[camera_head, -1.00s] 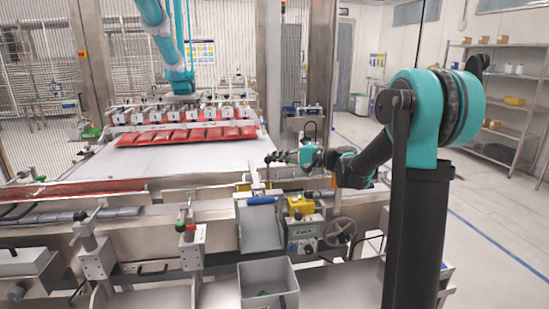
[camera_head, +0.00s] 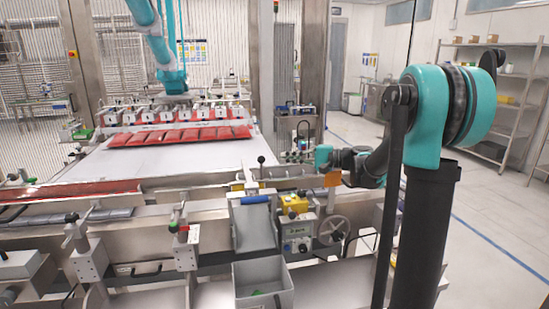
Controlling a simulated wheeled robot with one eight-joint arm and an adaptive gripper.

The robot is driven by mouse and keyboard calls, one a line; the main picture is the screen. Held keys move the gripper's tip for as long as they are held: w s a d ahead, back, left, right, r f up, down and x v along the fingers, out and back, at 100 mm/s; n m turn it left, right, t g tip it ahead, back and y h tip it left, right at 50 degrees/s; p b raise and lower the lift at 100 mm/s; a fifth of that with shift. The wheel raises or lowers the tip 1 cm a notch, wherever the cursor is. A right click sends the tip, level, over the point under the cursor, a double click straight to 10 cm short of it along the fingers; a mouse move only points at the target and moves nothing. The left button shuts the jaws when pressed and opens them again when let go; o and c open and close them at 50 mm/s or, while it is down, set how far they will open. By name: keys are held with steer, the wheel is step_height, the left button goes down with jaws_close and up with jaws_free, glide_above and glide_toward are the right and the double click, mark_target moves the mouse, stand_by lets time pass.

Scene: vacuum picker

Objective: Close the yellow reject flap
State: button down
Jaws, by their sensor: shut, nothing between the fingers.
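A small yellow part (camera_head: 237,187), which may be the reject flap, shows at the conveyor edge just above the grey chute (camera_head: 254,226). It is too small and partly hidden to tell how far it is open or shut. A lever with a black ball knob (camera_head: 261,160) stands upright just right of it. My gripper (camera_head: 291,156) is shut and empty, pointing left. In the picture it is right of the knob, with a visible gap, above the metal rail.
A yellow box (camera_head: 294,204) with a control panel and a handwheel (camera_head: 334,230) sit right of the chute. A grey bin (camera_head: 263,285) stands below it. Red packs (camera_head: 190,137) lie under a suction row at the back. Floor at right is clear.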

steer(key=shift+v, duration=2.35)
steer(key=shift+w+d, duration=0.1)
steer(key=shift+w, duration=0.05)
